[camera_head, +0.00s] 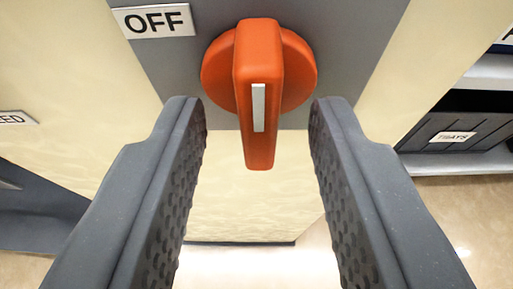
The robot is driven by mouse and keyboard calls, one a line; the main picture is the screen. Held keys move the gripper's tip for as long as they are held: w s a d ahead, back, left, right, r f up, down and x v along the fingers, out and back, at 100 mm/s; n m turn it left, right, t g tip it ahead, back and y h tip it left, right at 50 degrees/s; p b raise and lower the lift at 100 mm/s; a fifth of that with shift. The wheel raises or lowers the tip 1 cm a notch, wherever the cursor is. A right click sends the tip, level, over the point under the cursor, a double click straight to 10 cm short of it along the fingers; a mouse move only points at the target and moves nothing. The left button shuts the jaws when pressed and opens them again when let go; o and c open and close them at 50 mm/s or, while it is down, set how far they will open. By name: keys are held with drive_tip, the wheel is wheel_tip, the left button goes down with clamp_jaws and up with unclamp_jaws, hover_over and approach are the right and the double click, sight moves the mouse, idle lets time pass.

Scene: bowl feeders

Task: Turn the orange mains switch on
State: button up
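The orange mains switch (259,130) is a rotary knob with a round base and a long raised handle. It sits on a grey plate (345,30) at the top middle of the view. The handle stands upright in the picture, with a white mark on its lower half. A white label (154,21) reading "OFF" is at the plate's upper left. My gripper (258,115) is open, with one dark ribbed finger on each side of the handle. Gaps show between both fingers and the handle. I cannot tell whether the handle's lower end reaches in between the finger pads.
The cream panel (75,75) carries the plate. A partly cut-off label (16,118) is at the left edge. Grey shelves with a dark tray (450,125) labelled "TRAYS" stand at the right. Pale floor (470,215) shows below, with free room there.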

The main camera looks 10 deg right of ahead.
drive_tip(key=shift+s+a+r, duration=0.1)
drive_tip(key=shift+s+r, duration=0.15)
drive_tip(key=shift+s, duration=0.15)
drive_tip(key=p+v, duration=0.4)
drive_tip(key=v, duration=0.6)
drive_tip(key=shift+s, duration=0.25)
drive_tip(key=shift+s+a+r+p, duration=0.1)
drive_tip(key=shift+s+r+p, duration=0.1)
drive_tip(key=shift+p, duration=0.65)
drive_tip(key=p, duration=0.2)
drive_tip(key=s+p, duration=0.1)
drive_tip(key=p, duration=0.2)
drive_tip(key=shift+s+a+r, duration=0.15)
drive_tip(key=shift+a+r, duration=0.05)
drive_tip(key=shift+r, duration=0.05)
drive_tip(key=shift+s+f+p, duration=0.1)
drive_tip(key=shift+s+p, duration=0.15)
drive_tip(key=shift+p, duration=0.2)
